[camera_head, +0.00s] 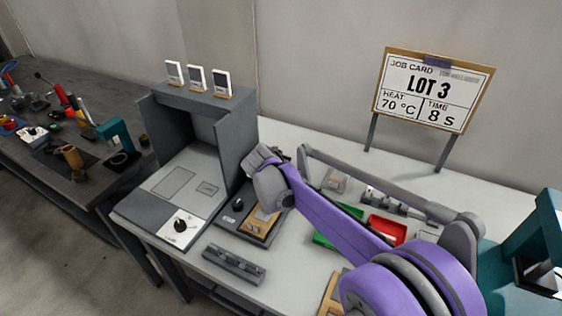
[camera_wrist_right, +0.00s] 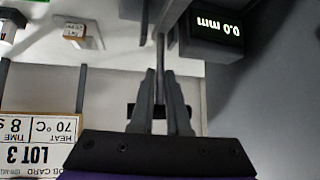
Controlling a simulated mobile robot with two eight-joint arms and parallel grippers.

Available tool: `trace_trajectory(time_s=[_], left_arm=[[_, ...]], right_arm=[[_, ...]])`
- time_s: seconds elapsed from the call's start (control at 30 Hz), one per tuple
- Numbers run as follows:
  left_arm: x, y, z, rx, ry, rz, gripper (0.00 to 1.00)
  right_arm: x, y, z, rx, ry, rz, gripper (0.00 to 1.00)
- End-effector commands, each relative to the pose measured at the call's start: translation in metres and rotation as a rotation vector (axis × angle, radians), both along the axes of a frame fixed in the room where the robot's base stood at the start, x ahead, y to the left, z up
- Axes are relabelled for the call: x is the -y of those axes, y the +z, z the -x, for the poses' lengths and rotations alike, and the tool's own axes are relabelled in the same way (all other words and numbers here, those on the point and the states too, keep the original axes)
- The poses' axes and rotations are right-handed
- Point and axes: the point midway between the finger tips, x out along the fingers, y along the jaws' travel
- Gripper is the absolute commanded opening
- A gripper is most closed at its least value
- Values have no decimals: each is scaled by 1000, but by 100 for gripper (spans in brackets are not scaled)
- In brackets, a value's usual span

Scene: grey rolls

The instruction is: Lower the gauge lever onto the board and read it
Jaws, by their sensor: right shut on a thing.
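My right arm crosses the head view, and its wrist (camera_head: 272,188) is above the dark gauge base (camera_head: 228,222); its fingertips are hidden there. In the right wrist view my right gripper (camera_wrist_right: 160,72) is shut on a thin grey rod, the gauge lever (camera_wrist_right: 160,48). Beside it a dark box with a lit display (camera_wrist_right: 217,24) reads 0.0 mm, upside down in this view. A wooden board (camera_head: 260,224) lies on the gauge base, partly hidden by my wrist. I cannot tell whether the lever touches it. My left gripper is not in view.
A grey press-like station (camera_head: 190,190) with a dial stands left of the gauge. A slotted grey block (camera_head: 234,264) lies in front. A red tray (camera_head: 387,230) is behind my arm. The job card (camera_head: 432,90) reads LOT 3, 70 °C, 8 S.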

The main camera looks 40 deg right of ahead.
Motion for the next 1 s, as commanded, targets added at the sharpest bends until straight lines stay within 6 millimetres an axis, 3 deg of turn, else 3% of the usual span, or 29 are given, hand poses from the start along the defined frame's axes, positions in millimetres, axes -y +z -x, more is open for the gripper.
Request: trace_trajectory(time_s=[0.67,0.7,0.83,1.0], left_arm=[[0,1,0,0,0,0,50],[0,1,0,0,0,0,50],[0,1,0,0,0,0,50],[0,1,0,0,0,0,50]], right_arm=[[-7,-3,2,2,1,-8,0],[-7,-3,2,1,1,-9,19],[-6,-3,2,1,1,-6,42],[-5,-2,2,0,0,-4,42]])
